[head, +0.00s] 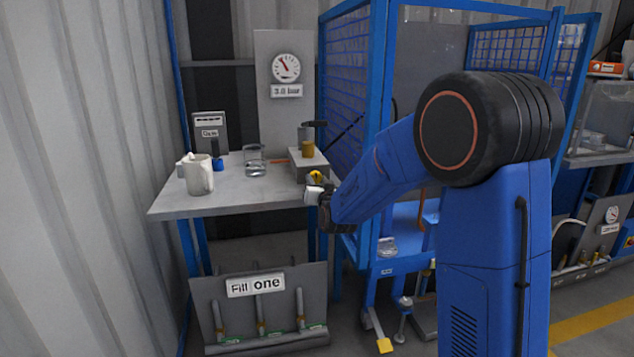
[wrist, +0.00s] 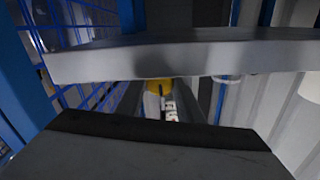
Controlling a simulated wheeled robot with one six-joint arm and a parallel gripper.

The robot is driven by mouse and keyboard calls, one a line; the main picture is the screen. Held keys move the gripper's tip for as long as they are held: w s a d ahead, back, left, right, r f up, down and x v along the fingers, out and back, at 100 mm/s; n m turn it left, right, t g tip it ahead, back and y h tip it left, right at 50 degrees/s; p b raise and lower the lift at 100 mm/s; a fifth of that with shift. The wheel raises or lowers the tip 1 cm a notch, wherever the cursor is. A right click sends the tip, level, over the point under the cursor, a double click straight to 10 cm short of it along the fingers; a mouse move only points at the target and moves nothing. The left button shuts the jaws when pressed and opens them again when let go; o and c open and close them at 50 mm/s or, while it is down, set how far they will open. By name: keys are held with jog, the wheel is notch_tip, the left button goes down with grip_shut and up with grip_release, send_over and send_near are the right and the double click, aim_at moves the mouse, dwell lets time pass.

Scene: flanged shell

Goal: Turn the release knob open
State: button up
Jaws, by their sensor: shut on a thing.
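The release knob (head: 316,176) is a small yellow part at the front right corner of the grey bench, below a grey block. My gripper (head: 315,192) is at this corner, its pale finger just under the yellow. In the wrist view my gripper (wrist: 160,100) has its two wide fingers across the picture, and the yellow knob (wrist: 159,85) shows between them. My gripper is shut on it. The fingers hide most of the knob, so I cannot tell its turned angle.
The bench (head: 235,199) carries a white jug (head: 199,174), a glass beaker (head: 255,160) and a grey block (head: 312,164) with a brass cap. A pressure gauge (head: 286,68) is on the panel behind. A blue mesh cage (head: 346,95) stands close to the right. A "Fill one" panel (head: 205,300) stands below.

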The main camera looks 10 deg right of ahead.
jog(key=n, duration=0.4)
jog(key=shift+n, duration=2.1)
jog(key=o, duration=1.1)
jog(key=shift+c, duration=0.2)
